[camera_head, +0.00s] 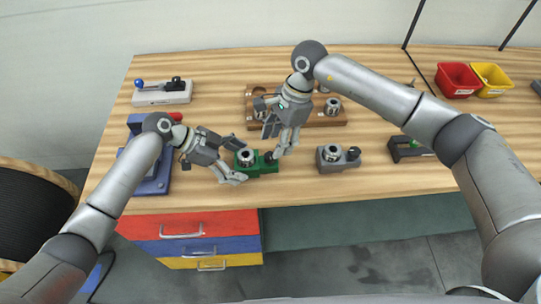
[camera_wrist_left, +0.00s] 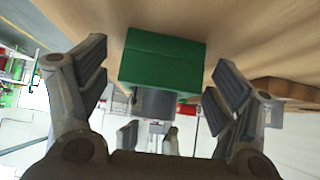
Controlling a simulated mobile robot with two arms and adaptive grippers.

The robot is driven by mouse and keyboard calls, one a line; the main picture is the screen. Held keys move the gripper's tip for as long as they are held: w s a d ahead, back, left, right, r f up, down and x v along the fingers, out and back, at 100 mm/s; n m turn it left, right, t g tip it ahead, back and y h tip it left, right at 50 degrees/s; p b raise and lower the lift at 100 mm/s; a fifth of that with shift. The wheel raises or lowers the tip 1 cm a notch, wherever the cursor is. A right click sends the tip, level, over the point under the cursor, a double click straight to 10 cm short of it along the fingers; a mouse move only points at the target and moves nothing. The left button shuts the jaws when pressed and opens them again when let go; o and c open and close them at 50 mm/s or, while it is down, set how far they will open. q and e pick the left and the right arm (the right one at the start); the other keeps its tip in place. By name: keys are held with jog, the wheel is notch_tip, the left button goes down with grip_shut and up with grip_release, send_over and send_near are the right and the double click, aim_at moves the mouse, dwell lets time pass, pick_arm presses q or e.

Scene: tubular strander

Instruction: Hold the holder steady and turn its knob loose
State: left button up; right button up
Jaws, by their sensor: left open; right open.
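The green holder (camera_head: 262,168) sits near the front edge of the bench, with a metal cylinder (camera_head: 246,157) on its left and a dark knob (camera_head: 270,157) on its right. My left gripper (camera_head: 238,162) is open at the holder's left end. In the left wrist view the green holder (camera_wrist_left: 163,60) shows between and beyond the spread fingers, with a grey cylinder (camera_wrist_left: 155,103) beside it; I cannot tell whether they touch. My right gripper (camera_head: 277,142) is open and points down just above the knob, partly hiding it.
A similar grey holder (camera_head: 328,163) stands to the right, and a dark block with a green knob (camera_head: 404,153) further right. A wooden rack (camera_head: 318,121) with metal parts lies behind. A blue device (camera_head: 156,185) stands at left. Red (camera_head: 457,80) and yellow (camera_head: 492,78) bins are at back right.

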pick_arm(q)
jog(key=v, duration=1.2)
